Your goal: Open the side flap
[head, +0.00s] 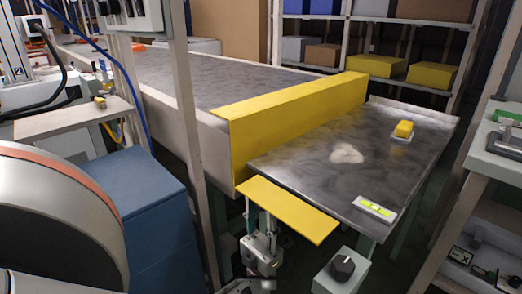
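The yellow side flap (290,211) is a flat plate at the near side of the conveyor end, below the yellow crossbar. It sticks out toward me, roughly level. My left gripper (258,212) points up at the flap's near left edge, with its fingers apart. The fingertips are at or just under that edge; I cannot tell whether they touch it. My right gripper is not in view.
The yellow crossbar (299,112) spans the conveyor (235,80). A knob box (342,272) is right of my gripper. A post (188,120) and blue cabinet (150,210) stand left.

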